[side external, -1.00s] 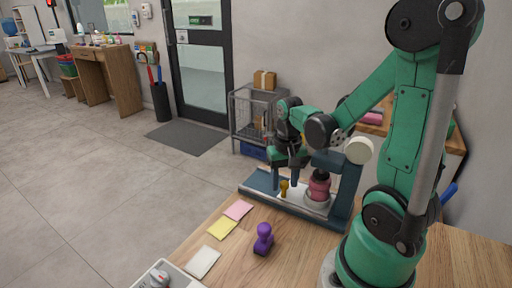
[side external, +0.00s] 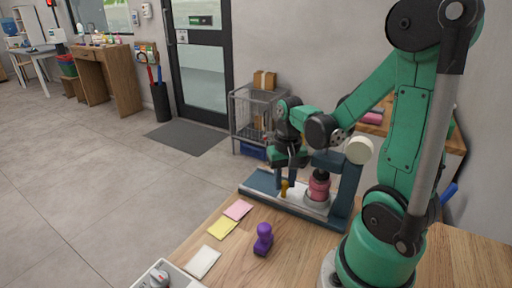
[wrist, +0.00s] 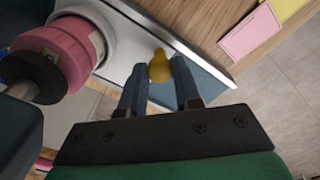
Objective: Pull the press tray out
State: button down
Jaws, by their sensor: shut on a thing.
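The press (side external: 346,190) stands on the wooden counter, with a blue-grey base and column. A pink cylindrical die (side external: 318,186) sits inside it on the light-coloured press tray (wrist: 121,55). A small yellow knob (wrist: 159,67) stands upright at the tray's outer end; it also shows in the side view (side external: 284,188). My gripper (wrist: 160,82) points down at the knob, with one blue finger on each side. It is shut on the knob, though the exact contact is partly hidden. In the side view my gripper (side external: 285,178) is over the left part of the base.
A purple stamp (side external: 263,240) stands on the counter in front of the press. Pink (side external: 238,210), yellow (side external: 222,228) and white (side external: 203,262) paper pads lie along the counter's left edge. A wire cart (side external: 257,112) stands behind. The base left of the knob looks clear.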

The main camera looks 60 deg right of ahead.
dwell(0.6)
jog(key=w, duration=1)
jog(key=shift+w, duration=0.3)
jog(key=c, duration=0.6)
grip_release()
notch_tip(320, 180, up, 6)
jog(key=shift+f, duration=0.2)
jog(key=shift+a, duration=0.1)
